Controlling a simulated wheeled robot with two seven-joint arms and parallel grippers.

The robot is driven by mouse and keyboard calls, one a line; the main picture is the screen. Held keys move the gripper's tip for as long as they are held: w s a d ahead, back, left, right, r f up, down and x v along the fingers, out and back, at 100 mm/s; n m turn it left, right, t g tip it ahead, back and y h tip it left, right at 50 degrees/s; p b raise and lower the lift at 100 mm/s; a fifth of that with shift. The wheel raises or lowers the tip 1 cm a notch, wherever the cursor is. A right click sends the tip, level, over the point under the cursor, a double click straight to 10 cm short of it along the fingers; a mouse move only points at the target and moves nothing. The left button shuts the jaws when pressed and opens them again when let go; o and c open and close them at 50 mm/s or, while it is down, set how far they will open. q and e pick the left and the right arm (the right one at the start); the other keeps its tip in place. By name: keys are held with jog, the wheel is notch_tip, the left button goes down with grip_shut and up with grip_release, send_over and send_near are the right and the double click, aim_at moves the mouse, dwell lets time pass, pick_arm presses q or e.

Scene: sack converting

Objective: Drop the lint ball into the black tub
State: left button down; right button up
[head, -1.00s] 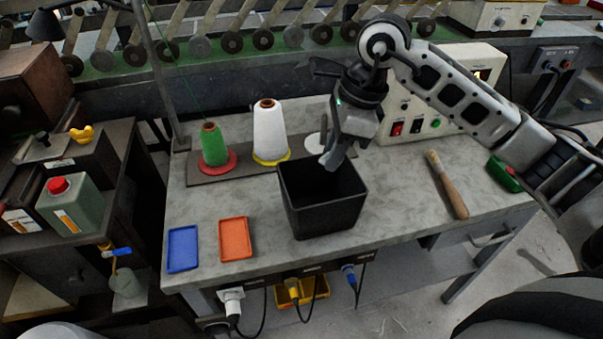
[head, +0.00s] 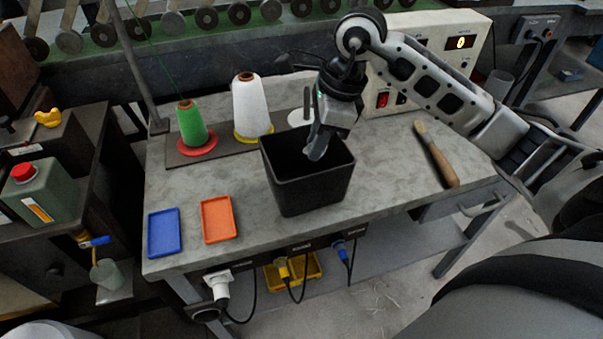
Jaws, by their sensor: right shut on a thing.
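The black tub (head: 308,194) stands open and upright on the grey workbench. My right gripper (head: 314,151) reaches down over the tub's mouth from the back right, with its fingertips at about rim level or slightly inside. It is shut on a small pale thing, which I take to be the lint ball (head: 308,154); the fingers hide most of it. The tub's inside is dark, and I cannot make out anything on its floor. My left gripper is not in view.
A green cone (head: 192,124) and white cone (head: 250,106) stand behind the tub, left of a pale spindle holder (head: 300,117). Blue (head: 164,232) and orange (head: 218,219) trays lie left. A wooden-handled tool (head: 436,154) lies right. A control box (head: 440,62) stands behind.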

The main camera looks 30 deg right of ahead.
jog(key=o, duration=1)
jog(key=v, duration=1.6)
jog(key=shift+a, duration=0.1)
